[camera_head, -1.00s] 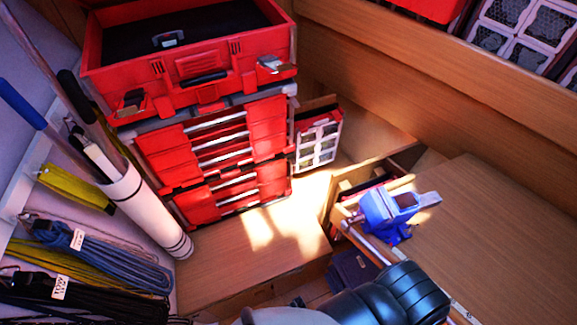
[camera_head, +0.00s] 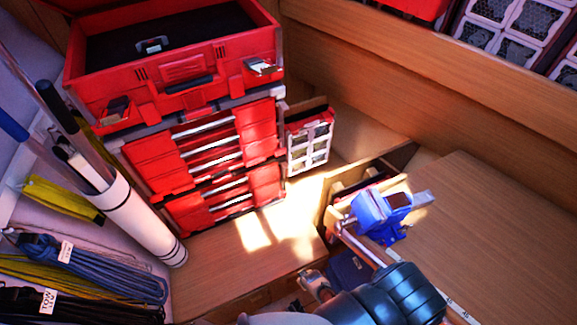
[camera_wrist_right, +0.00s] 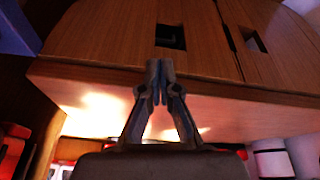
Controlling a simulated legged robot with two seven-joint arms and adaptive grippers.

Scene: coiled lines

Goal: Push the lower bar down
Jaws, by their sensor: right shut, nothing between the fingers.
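My right gripper (camera_wrist_right: 156,75) is shut and empty. In the wrist view its tips are in front of a wooden panel (camera_wrist_right: 105,40) with a dark square cutout (camera_wrist_right: 171,36) beyond the tips. Something dark sits inside the cutout, too dim to make out. In the head view my right gripper (camera_head: 312,280) shows low in the middle, just left of my dark forearm. Pale bars (camera_head: 232,207) cross the red drawers; I cannot tell which bar is the lower bar. My left gripper is not in view.
A red tool chest (camera_head: 205,150) stands on a wooden bench (camera_head: 215,262). A blue vise (camera_head: 380,212) sits near my forearm, by the right-hand wooden top (camera_head: 490,230). Coiled ropes (camera_head: 95,268) and a white tube (camera_head: 135,218) are at left. A second cutout (camera_wrist_right: 252,38) is on the right.

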